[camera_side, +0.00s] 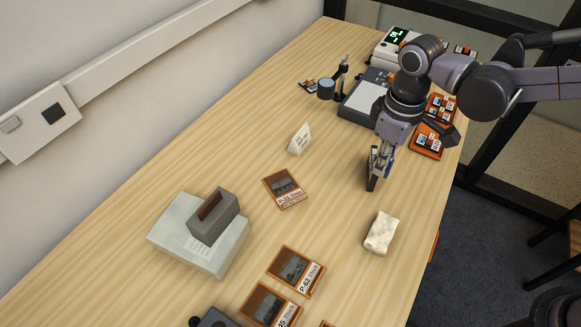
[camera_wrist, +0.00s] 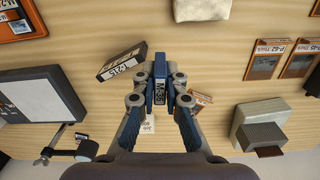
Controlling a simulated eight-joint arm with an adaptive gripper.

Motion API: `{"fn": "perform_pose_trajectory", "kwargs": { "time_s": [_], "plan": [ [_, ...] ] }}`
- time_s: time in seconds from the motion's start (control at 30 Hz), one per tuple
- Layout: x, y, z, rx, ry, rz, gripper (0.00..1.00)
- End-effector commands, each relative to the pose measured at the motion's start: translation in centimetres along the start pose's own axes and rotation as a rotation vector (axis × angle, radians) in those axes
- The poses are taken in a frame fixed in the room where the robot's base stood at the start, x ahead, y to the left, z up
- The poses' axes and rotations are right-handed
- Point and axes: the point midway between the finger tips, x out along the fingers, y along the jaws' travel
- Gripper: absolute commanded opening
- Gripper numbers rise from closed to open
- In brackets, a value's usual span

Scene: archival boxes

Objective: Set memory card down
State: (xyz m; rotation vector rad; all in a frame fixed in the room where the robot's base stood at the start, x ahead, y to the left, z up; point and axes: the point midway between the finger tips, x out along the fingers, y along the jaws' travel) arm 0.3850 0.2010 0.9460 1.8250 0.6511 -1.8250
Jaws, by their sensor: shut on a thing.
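The memory card is a narrow dark-blue piece with a white label (camera_wrist: 160,88), seen edge-on in the wrist view. My gripper (camera_wrist: 160,76) is shut on it, with one finger on each side. In the side view my gripper (camera_side: 382,162) points down over the right part of the table, and its fingers partly hide the card. A dark slab with a white printed label (camera_wrist: 122,62) is just left of the fingertips in the wrist view; a dark upright shape (camera_side: 372,172) shows by the fingers in the side view. I cannot tell the card's height above the table.
A cream block (camera_side: 381,233) lies in front of my gripper. A pale box (camera_side: 178,239) carries a grey block (camera_side: 213,218). Bare wood lies between.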

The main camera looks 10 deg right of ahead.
Motion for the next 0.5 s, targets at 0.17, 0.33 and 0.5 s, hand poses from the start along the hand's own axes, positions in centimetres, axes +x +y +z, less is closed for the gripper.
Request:
{"fn": "perform_pose_trajectory", "kwargs": {
  "time_s": [0.17, 0.33, 0.5],
  "plan": [
    [-0.6, -1.6, 1.9, -0.021, 0.0, 0.0, 0.0],
    [-0.9, -5.1, 5.2, -0.057, 0.0, 0.0, 0.0],
    [-0.8, -7.7, 8.2, -0.085, 0.001, 0.0, 0.0]
  ]
}}
